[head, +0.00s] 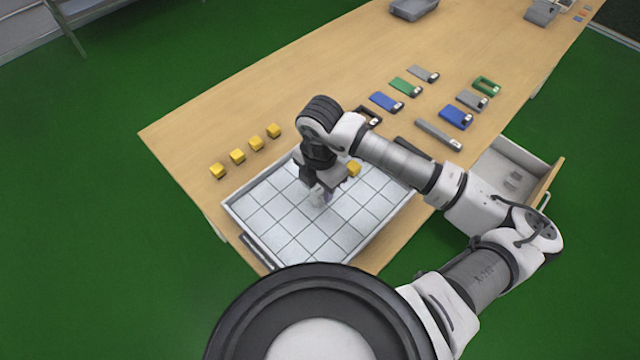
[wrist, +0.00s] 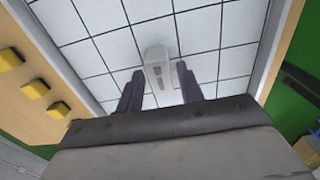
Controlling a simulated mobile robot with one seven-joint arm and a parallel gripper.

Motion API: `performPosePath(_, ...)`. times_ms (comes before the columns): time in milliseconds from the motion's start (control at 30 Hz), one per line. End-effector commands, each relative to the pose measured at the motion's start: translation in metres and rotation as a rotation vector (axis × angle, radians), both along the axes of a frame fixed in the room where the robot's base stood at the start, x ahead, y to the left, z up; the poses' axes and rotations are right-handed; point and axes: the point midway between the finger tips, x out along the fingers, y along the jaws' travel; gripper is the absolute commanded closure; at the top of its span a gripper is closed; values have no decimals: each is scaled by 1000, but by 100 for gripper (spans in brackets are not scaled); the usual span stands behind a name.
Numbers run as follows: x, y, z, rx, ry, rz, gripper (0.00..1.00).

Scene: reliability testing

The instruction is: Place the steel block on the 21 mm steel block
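In the wrist view a pale grey block (wrist: 157,66) with small dark marks on its face shows between the fingertips of my gripper (wrist: 160,72), over the white gridded tray. Narrow gaps show between the block and both fingers, so my gripper looks open around or just above it. I cannot tell whether this is one block or two stacked, nor which size. In the head view my gripper (head: 321,196) points down over the tray (head: 283,238), and my arm hides most of what is below it.
Several yellow cubes (head: 237,156) stand left of the tray; another yellow cube (head: 353,169) shows beside my gripper. Blue, green and grey labelled parts (head: 405,87) lie further back. The open drawer (head: 541,187) juts from the table's right side. Bins (head: 413,9) stand at the far end.

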Motion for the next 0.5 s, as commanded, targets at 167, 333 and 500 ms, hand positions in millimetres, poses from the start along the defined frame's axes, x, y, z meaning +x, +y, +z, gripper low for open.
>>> performPosePath(167, 0, 0, 0, 0, 0, 0, 55)
performPosePath(333, 0, 0, 1, 0, 0, 0, 55)
performPosePath(500, 1, 0, 12, -1, -4, 0, 55)
